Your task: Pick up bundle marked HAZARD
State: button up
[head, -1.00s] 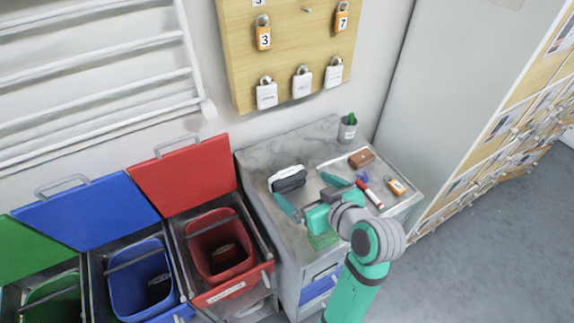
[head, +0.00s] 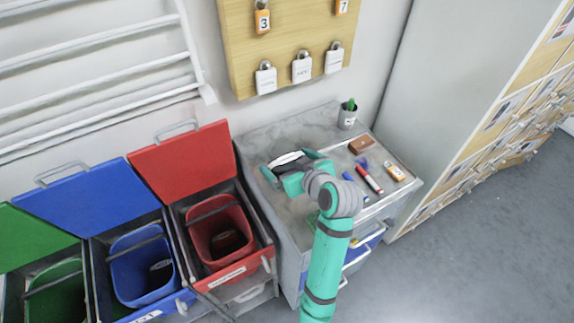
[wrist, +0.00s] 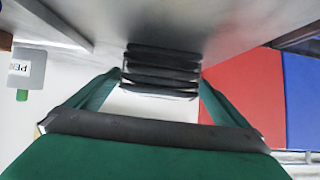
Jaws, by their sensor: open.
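A dark grey folded bundle with a white band (head: 286,158) lies on the grey cabinet top (head: 262,141). No HAZARD marking on it can be read. My gripper (head: 290,162) is open, with its green fingers on either side of the bundle in the head view. In the wrist view the dark folded layers of the bundle (wrist: 162,68) show between and just beyond the fingertips (wrist: 160,84). I cannot tell whether the fingers touch it. My gripper and arm hide part of the bundle in the head view.
Open red (head: 222,232), blue (head: 142,267) and green (head: 58,292) bins are at left. A padlock board (head: 284,45) hangs behind.

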jog(key=shift+w, duration=0.1)
jog(key=shift+c, duration=0.6)
jog(key=c, duration=1)
jog(key=shift+w, duration=0.1)
